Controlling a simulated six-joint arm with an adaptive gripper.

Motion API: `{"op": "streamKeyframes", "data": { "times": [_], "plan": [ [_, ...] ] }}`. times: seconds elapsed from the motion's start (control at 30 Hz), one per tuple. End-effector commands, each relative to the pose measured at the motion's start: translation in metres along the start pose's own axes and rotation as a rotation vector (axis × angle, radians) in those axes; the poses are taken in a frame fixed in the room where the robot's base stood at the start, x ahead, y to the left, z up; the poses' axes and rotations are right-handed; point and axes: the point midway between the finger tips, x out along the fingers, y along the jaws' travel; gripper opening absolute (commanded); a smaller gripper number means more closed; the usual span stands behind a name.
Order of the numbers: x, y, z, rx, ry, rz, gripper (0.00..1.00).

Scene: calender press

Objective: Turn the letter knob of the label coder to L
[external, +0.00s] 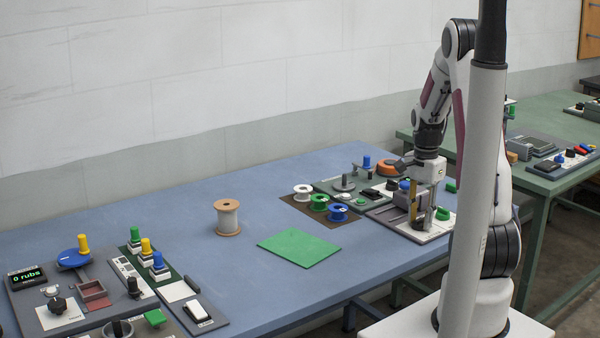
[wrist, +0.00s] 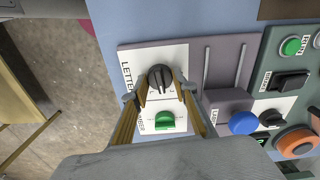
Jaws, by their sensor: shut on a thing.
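The label coder (wrist: 183,58) has a white plate marked LETTER with a black knob and a second white plate with a green knob (wrist: 165,121). In the wrist view, the fingers of my gripper (wrist: 162,88) reach down to the black letter knob (wrist: 159,77) and are shut on its sides. The knob's pointer and the letters around it are too small to read. In the external view, my gripper (external: 421,221) points down at the coder on the right of the blue table.
Spools (external: 319,203) and a green mat (external: 299,247) lie left of my arm. A panel reading "0 rubs" (external: 27,277) is at far left.

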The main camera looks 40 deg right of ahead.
Motion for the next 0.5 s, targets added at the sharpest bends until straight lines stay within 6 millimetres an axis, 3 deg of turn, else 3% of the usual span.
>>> {"op": "streamKeyframes", "data": {
  "times": [0.5],
  "plan": [
    [0.0, 0.0, -0.0001, 0.425, 0.0, 0.0, 0.06]
  ]
}}
